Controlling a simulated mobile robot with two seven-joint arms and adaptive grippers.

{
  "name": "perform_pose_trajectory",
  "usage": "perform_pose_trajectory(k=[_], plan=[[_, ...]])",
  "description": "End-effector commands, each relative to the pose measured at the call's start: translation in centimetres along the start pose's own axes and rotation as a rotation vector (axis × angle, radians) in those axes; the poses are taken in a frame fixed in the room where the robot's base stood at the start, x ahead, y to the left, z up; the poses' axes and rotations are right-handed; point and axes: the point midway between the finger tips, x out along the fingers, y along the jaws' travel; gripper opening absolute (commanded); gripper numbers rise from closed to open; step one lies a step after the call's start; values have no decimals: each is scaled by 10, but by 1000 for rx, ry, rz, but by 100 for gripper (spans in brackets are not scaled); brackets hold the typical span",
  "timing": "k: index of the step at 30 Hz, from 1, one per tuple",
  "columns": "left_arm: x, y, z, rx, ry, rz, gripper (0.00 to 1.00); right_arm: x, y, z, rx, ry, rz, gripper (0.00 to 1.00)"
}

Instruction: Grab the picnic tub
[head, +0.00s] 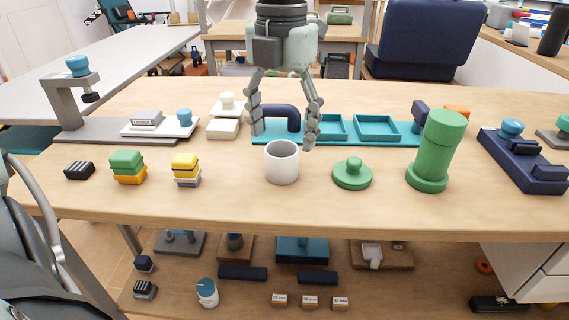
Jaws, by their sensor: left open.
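No thing in view is plainly marked as the picnic tub. The most tub-like thing is a white, open-topped round container (282,163) standing upright near the middle of the table. My left gripper (283,138) hangs fingers-down just behind it in the picture. It is open, with its fingers spread wide on either side of a dark blue arched part (281,112) on a teal tray (339,142). I cannot tell whether the fingers touch anything. My right gripper is not in view.
A green lidded disc (352,174) and a tall green cylinder (437,152) stand to the right. Stacked green and yellow blocks (127,167) stand left, near a grey press-like stand (67,105). A navy holder (523,160) lies far right. The wooden table's front strip (270,212) is clear.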

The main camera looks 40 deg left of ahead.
Motion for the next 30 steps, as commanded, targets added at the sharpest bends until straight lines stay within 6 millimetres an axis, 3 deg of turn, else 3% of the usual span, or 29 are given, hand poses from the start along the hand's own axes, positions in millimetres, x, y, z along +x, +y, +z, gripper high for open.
perform_pose_trajectory(k=[6,16,27,30], plan=[[34,0,-1,1,5,-2,69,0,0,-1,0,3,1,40],[41,0,0,-1,1,-2,69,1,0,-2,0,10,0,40],[41,0,0,0,1,-2,23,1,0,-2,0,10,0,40],[41,0,0,0,1,-3,15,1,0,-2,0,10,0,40]])
